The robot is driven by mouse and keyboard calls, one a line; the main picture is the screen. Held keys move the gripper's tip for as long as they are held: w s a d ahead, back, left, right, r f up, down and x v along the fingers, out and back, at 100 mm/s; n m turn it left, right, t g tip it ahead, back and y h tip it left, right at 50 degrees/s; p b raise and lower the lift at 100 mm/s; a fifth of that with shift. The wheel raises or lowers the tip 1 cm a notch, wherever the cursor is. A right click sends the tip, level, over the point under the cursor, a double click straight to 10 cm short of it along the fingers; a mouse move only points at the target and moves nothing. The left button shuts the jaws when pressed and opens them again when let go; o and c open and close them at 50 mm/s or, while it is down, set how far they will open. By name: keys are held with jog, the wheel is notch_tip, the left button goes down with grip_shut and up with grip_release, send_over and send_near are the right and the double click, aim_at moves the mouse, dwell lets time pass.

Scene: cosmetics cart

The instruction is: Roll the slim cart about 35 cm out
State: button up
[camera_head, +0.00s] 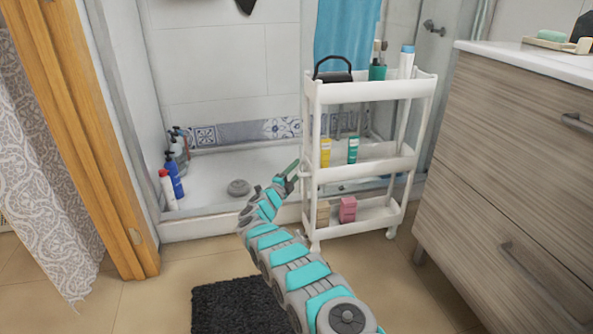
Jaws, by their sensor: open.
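The slim cart (418,90) is a white three-tier trolley on small casters. It stands upright in front of the shower, close to the left side of the wood-look cabinet. Its top tier holds a black handled item (334,76), a teal cup (377,72) and a white bottle (406,62). The middle tier holds yellow and green tubes, and the bottom tier holds a pink box (348,209) and a beige one. My gripper (292,172) is open at the cart's left upright, near middle-tier height. I cannot tell whether it touches the upright.
The wood-look cabinet (510,150) stands close on the right. A dark mat (235,306) lies on the tiled floor at the front. The shower tray (215,190) holds several bottles at its left. A patterned curtain (40,190) hangs at the left.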

jog(key=v, duration=0.7)
dwell(0.4)
notch_tip(320, 180, up, 15)
jog(key=w+n+y+p, duration=0.2)
jog(key=w+n+y, duration=0.1)
jog(key=n+y, duration=0.5)
jog(key=s+d+r+n+g+y, duration=0.35)
jog(key=s+d+r+n, duration=0.2)
jog(key=s, duration=0.45)
jog(key=s+d+f+n+g+h+p, duration=0.1)
jog(key=s+d+g, duration=0.4)
jog(key=s, duration=1.5)
jog(key=s+d+f+n+g+p, duration=0.1)
jog(key=s+d+n+g, duration=0.3)
jog(key=s, duration=1.7)
jog(key=s+d+f+n+g+h+p, duration=0.1)
jog(key=s+d+n+g, duration=0.2)
jog(key=s, duration=1.8)
jog(key=d+g, duration=0.3)
jog(key=d, duration=0.4)
jog(key=shift+d+f+h, duration=0.25)
jog(key=shift+f+h, duration=0.1)
